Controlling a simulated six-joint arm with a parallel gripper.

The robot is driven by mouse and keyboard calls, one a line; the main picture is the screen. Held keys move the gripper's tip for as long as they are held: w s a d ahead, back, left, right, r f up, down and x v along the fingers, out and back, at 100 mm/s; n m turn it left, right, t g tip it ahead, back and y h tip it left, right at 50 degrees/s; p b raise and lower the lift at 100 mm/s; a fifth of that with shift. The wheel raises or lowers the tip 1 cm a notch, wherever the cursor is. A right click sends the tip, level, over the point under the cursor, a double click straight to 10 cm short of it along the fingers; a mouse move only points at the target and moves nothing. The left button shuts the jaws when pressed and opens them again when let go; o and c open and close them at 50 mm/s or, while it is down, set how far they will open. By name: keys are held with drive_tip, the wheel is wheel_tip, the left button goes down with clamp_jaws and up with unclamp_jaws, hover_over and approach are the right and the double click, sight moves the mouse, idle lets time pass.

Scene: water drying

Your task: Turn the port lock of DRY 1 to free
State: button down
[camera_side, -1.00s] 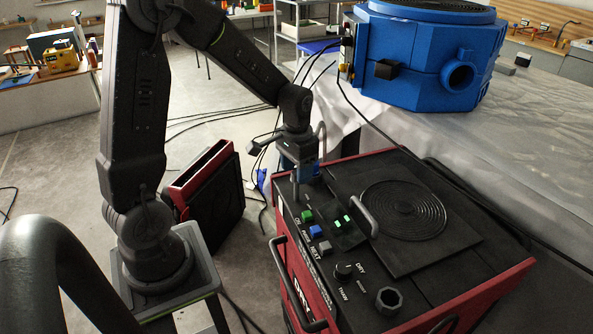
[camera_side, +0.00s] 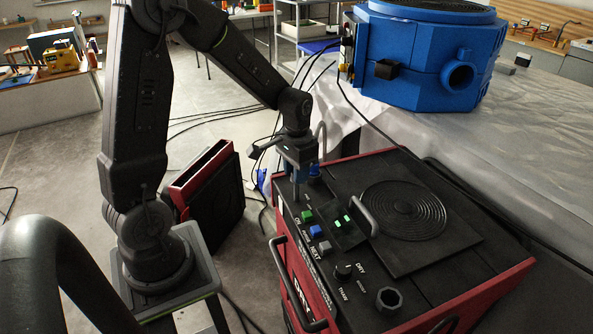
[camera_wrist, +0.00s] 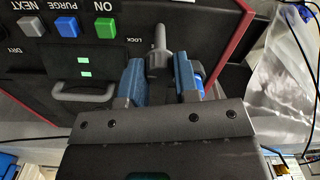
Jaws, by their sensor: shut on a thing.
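The port lock (camera_wrist: 159,62) of the DRY 1 unit is a dark grey knob with a lighter lever, beside the LOCK label in the wrist view. The lever points toward the top of that picture. My gripper (camera_wrist: 160,76) has its blue fingers on either side of the knob and is shut on it. In the side view, my gripper (camera_side: 297,180) points down at the far left corner of the red and black DRY 1 unit (camera_side: 400,285). The jaws partly hide the lock there, and I cannot read its marked position.
Green (camera_side: 307,216), blue (camera_side: 316,231) and grey (camera_side: 324,247) buttons line the panel close to my gripper. A lit display (camera_side: 344,222) and a lid handle (camera_side: 364,215) are near them. A blue machine (camera_side: 420,60) stands on the table behind.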

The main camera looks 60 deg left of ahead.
idle(0.4)
drive_tip(key=n, duration=0.4)
drive_tip(key=shift+n, duration=0.3)
drive_tip(key=n, duration=0.4)
drive_tip(key=shift+n, duration=0.3)
drive_tip(key=n, duration=0.4)
drive_tip(key=shift+n, duration=2.4)
drive_tip(key=c, duration=0.9)
unclamp_jaws()
drive_tip(key=shift+o, duration=0.2)
drive_tip(key=shift+r, duration=0.1)
